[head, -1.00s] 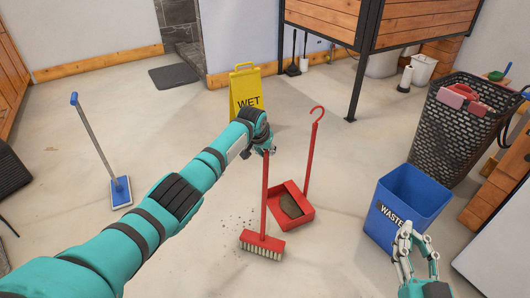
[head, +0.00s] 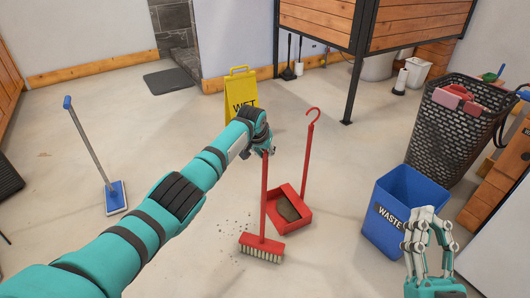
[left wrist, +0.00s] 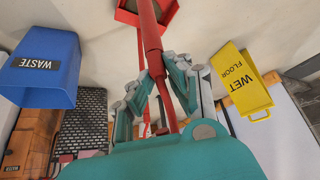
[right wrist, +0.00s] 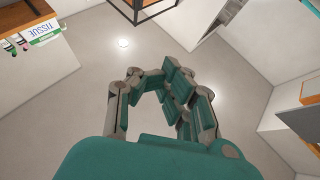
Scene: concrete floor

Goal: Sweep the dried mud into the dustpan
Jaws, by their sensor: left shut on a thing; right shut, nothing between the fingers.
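My left gripper (head: 263,143) is shut on the red handle of the broom (head: 262,243), whose pale bristles are at the floor. In the left wrist view the handle (left wrist: 151,40) runs between the fingers (left wrist: 162,92). The red dustpan (head: 302,222) lies right of the broom head, its hooked handle upright. A brown heap of dried mud (head: 287,208) is in the pan. Small dark mud specks (head: 238,224) lie on the floor left of the broom. My right gripper (head: 426,214) is shut and empty by the blue bin; it also shows in the right wrist view (right wrist: 165,82).
A blue waste bin (head: 392,210) and black basket (head: 455,130) stand right. A yellow wet-floor sign (head: 241,92) stands behind my left gripper. A blue mop (head: 115,195) stands left. Floor between mop and broom is mostly clear.

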